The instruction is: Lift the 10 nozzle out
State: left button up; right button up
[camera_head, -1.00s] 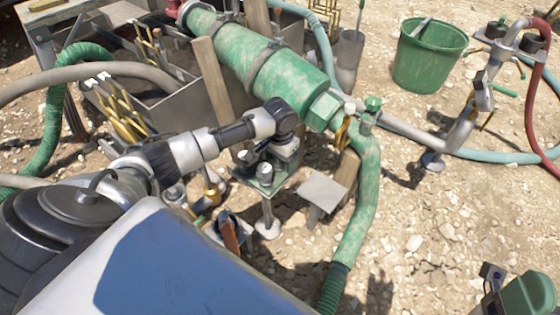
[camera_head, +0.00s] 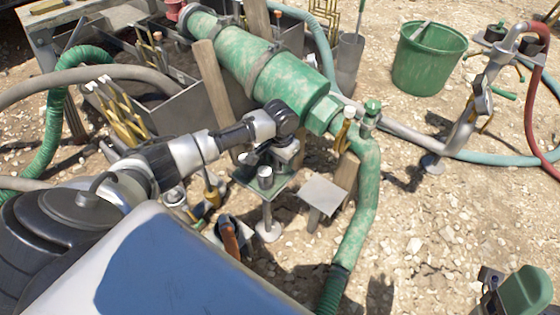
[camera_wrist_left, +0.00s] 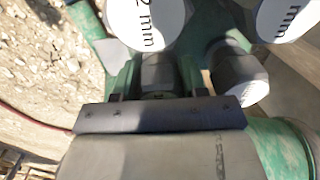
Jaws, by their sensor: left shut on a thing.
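My left gripper (camera_head: 268,160) is over the small green nozzle stand (camera_head: 251,187), in front of the big green pipe. In the left wrist view its jaws (camera_wrist_left: 160,82) are shut on a grey nozzle (camera_wrist_left: 160,70), whose label I cannot read. Its size therefore cannot be told. Around it are a nozzle with a white face ending in "2 mm" (camera_wrist_left: 150,22), another marked "mm" (camera_wrist_left: 285,18) and a plain grey one (camera_wrist_left: 238,78). One nozzle (camera_head: 265,178) shows on the stand's near side. Whether the held nozzle is clear of the stand is hidden.
The green pipe (camera_head: 245,58) and its coupling lie just behind the gripper. A green hose (camera_head: 362,215) runs down on the right. A small pale plate (camera_head: 322,194) stands beside the stand. A green bucket (camera_head: 428,65) is farther back. Open gravel lies at right.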

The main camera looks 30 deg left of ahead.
pick_arm(q)
jog(key=r+p, duration=0.1)
jog(key=r, duration=0.2)
jog(key=r+p, duration=0.1)
jog(key=shift+w+d+r+p, duration=0.15)
jog(key=shift+d+r+p, duration=0.15)
jog(key=shift+d, duration=0.05)
pick_arm(e)
jog(key=w+f+g+h, duration=0.2)
jog(key=w+f+g, duration=0.1)
jog(key=w+g, duration=0.3)
pick_arm(q)
jog(key=w+d+r+p, duration=0.3)
jog(key=d+r, duration=0.3)
jog(key=d, duration=0.4)
jog(key=shift+w, duration=0.8)
pick_arm(e)
notch_tip(320, 180, down, 11)
jog(key=w+g+h, duration=0.2)
jog(key=g+h, duration=0.1)
jog(key=g, duration=0.7)
jog(key=shift+d+r, duration=0.15)
jog(key=shift+d, duration=0.1)
